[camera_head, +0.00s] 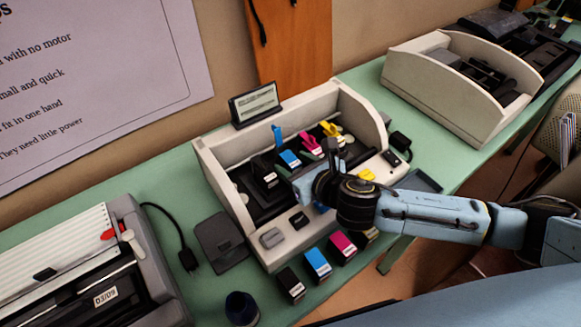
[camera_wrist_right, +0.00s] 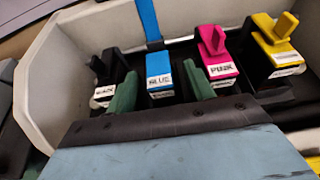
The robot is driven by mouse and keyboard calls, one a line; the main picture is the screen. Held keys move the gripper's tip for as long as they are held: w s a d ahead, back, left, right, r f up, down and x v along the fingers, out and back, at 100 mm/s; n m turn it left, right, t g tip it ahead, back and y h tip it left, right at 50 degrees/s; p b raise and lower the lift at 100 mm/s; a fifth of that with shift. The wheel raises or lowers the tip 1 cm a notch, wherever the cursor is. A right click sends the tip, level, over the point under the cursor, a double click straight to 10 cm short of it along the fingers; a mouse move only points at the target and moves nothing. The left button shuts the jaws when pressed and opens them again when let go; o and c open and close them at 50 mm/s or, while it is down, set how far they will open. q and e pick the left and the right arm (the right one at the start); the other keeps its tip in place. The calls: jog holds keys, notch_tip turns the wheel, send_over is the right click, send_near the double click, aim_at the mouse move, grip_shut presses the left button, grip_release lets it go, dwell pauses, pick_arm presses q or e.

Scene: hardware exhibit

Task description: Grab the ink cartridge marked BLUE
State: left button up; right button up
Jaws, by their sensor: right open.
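The blue cartridge (camera_head: 289,158) sits in the open printer (camera_head: 218,165), between black and pink cartridges, with a tall blue tab up. In the right wrist view the blue cartridge (camera_wrist_right: 160,72) shows a white label reading BLUE. My right gripper (camera_head: 306,182) is over the printer just in front of the cartridges. Its green fingertips (camera_wrist_right: 159,88) are apart, one on either side of the blue cartridge as seen in the wrist view; I cannot tell whether they touch it. The lower part of the cartridge is hidden by the gripper. My left gripper is not in view.
In the printer stand a black cartridge (camera_head: 265,171), a pink cartridge (camera_head: 311,147) and a yellow cartridge (camera_head: 330,130). More cartridges, including another blue one (camera_head: 317,263), lie on the green table (camera_head: 170,190) in front. A dark cup (camera_head: 242,308) stands front left.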

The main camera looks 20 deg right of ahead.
jog(key=shift+x, duration=1.1)
jog(key=c, duration=1)
jog(key=shift+c, duration=0.2)
